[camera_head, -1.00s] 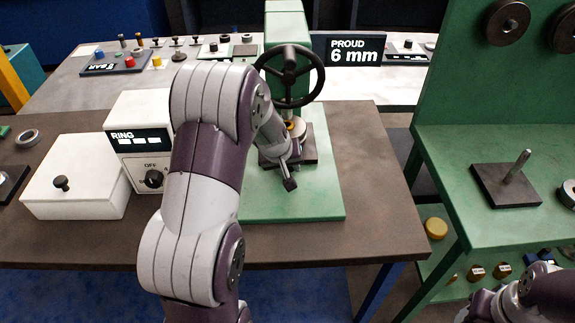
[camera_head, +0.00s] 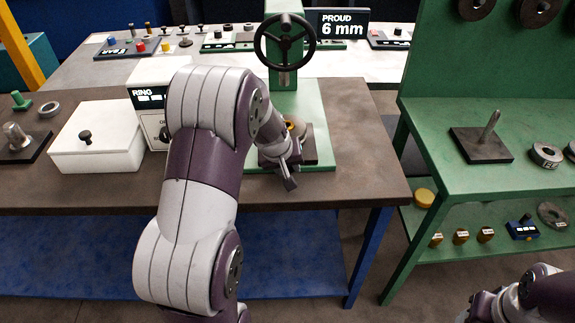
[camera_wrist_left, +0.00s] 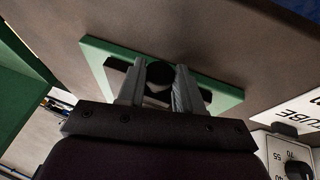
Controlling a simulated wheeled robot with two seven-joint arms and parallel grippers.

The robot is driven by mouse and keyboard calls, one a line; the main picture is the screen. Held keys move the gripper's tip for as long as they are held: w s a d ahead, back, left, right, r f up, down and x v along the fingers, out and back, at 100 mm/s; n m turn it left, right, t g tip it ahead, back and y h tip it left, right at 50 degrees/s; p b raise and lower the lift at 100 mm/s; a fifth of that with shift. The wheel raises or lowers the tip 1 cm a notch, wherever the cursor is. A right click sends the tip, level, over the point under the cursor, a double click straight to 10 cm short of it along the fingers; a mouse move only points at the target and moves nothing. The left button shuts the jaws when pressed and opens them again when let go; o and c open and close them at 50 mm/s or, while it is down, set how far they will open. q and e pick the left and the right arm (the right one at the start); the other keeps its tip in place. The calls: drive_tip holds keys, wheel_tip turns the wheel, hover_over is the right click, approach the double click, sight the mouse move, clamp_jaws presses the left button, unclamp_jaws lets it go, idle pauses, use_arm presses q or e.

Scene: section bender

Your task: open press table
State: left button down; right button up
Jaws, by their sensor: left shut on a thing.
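The green press (camera_head: 285,85) with its black handwheel (camera_head: 285,40) stands on a green base plate (camera_head: 316,105) on the brown bench. Its dark press table (camera_head: 310,145), carrying a brass-coloured ring part (camera_head: 292,126), sits near the front of the base. My left gripper (camera_head: 288,168) is low at the front of the press table, partly hidden by my arm. In the left wrist view its fingers (camera_wrist_left: 158,88) are shut on a dark round part in front of the dark press table. My right arm shows at the lower right, its fingertips out of sight.
A white lidded box (camera_head: 95,145) and a ring control box (camera_head: 150,100) stand left of the press. A green shelf unit (camera_head: 485,190) with several parts is at the right. A sign (camera_head: 340,22) reads "PROUD 6 mm". Bare bench lies right of the press.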

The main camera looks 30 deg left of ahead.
use_arm(q)
drive_tip(key=shift+s+r, duration=0.1)
drive_tip(key=shift+r, duration=0.05)
drive_tip(key=shift+w+a, duration=0.15)
drive_tip(key=shift+w, duration=0.15)
drive_tip(key=c, duration=1)
unclamp_jaws()
drive_tip(key=shift+s, duration=0.1)
drive_tip(key=v, duration=1.2)
drive_tip(key=shift+s+r, duration=0.2)
drive_tip(key=shift+s, duration=0.05)
